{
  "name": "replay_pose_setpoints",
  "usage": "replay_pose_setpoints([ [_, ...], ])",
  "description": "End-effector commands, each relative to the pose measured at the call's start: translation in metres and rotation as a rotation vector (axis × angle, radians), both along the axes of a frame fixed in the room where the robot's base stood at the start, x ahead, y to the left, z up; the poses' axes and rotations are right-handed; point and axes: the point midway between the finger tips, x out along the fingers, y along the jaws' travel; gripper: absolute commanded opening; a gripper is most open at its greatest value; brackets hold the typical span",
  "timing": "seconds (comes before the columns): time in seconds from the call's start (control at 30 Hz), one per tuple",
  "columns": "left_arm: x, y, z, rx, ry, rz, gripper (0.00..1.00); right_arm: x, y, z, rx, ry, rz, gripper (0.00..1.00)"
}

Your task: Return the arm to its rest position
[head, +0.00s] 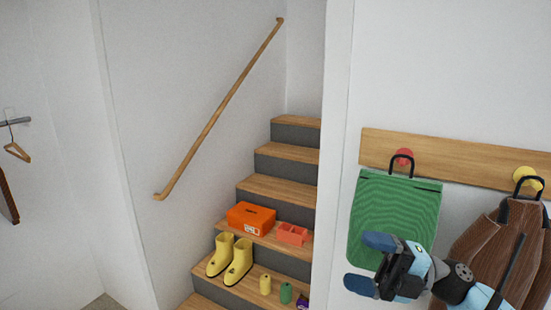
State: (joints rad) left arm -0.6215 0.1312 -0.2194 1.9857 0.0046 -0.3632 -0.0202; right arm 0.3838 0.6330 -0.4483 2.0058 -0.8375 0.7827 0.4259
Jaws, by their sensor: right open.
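My right gripper (368,265) is at the lower right in the head view, with its arm coming in from the lower right corner. Its two dark blue fingers are apart and point left, with nothing between them. It is in front of the lower part of a green bag (395,208), which hangs by a black loop from a red knob (404,157). I cannot tell whether the gripper touches the bag. A brown corduroy bag or garment (490,245) hangs to the right, partly hidden behind my right arm. My left gripper does not show.
A wooden peg board (455,158) with a yellow knob (525,178) is on the right wall. Wooden stairs (280,187) hold an orange box (251,217), a red tray (292,234), yellow boots (238,262) and small canisters (286,292). A wooden handrail (222,108) runs up the left wall.

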Motion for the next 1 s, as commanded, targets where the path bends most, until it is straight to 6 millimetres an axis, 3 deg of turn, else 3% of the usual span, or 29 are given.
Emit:
replay_pose_setpoints([
  [0.27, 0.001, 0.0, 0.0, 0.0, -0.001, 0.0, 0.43, 0.007, -0.012, -0.093, 0.389, 0.444, -0.33, 0.82],
  [0.47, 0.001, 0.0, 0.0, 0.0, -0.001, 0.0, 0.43, -0.011, -0.033, -0.196, 0.537, 0.827, -0.623, 0.82],
  [0.57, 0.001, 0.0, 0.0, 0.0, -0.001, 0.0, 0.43, -0.036, -0.042, -0.255, 0.568, 1.037, -0.772, 0.82],
  [0.7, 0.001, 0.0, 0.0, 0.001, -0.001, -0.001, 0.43, -0.085, -0.049, -0.331, 0.569, 1.314, -0.948, 0.82],
  [0.83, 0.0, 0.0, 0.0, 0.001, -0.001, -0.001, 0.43, -0.133, -0.05, -0.382, 0.543, 1.523, -1.063, 0.82],
  [1.0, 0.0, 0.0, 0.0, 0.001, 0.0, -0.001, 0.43, -0.174, -0.049, -0.415, 0.512, 1.68, -1.138, 0.82],
])
